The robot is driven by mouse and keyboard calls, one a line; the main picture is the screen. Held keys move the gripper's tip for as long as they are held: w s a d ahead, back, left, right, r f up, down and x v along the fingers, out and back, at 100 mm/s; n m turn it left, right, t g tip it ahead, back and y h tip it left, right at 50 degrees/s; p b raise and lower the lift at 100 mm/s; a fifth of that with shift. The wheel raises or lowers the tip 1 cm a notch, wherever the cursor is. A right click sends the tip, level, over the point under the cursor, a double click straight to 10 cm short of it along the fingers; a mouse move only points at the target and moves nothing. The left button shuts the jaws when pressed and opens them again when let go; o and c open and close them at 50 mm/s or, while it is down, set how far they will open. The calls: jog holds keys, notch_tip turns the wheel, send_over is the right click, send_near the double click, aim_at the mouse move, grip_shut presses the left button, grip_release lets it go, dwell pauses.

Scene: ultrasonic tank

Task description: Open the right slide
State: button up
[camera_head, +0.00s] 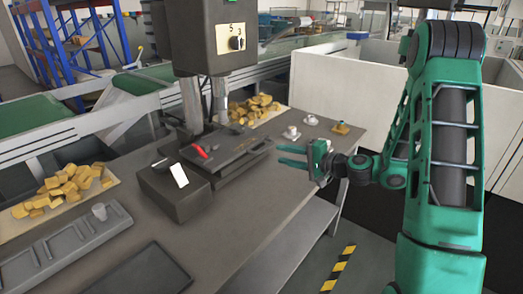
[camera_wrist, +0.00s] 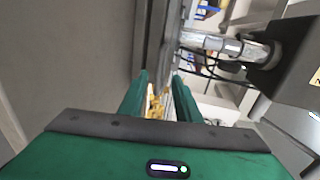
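The press machine stands on the grey workbench, with a dark flat base (camera_head: 235,158) under its head (camera_head: 205,35). A red part (camera_head: 199,151) sits on the left of this base. I cannot clearly tell the right slide apart from the dark base. My gripper (camera_head: 279,154) is just right of the base's right end, its two green fingers pointing left, apart and open. In the wrist view my gripper (camera_wrist: 160,85) shows a gap between the fingers, with a grey edge of the machine ahead. I cannot tell whether the fingers touch it.
A dark box (camera_head: 172,195) with a white label stands left of the base. Yellow pieces lie in a tray behind (camera_head: 262,104) and another at left (camera_head: 72,185). Small white parts (camera_head: 291,133) stand at the bench's right. A grey partition (camera_head: 350,85) is behind.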

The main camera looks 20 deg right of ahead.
aim_at(264, 150)
jog(key=x, duration=1)
jog(key=shift+w+a, duration=0.15)
jog(key=shift+w, duration=0.1)
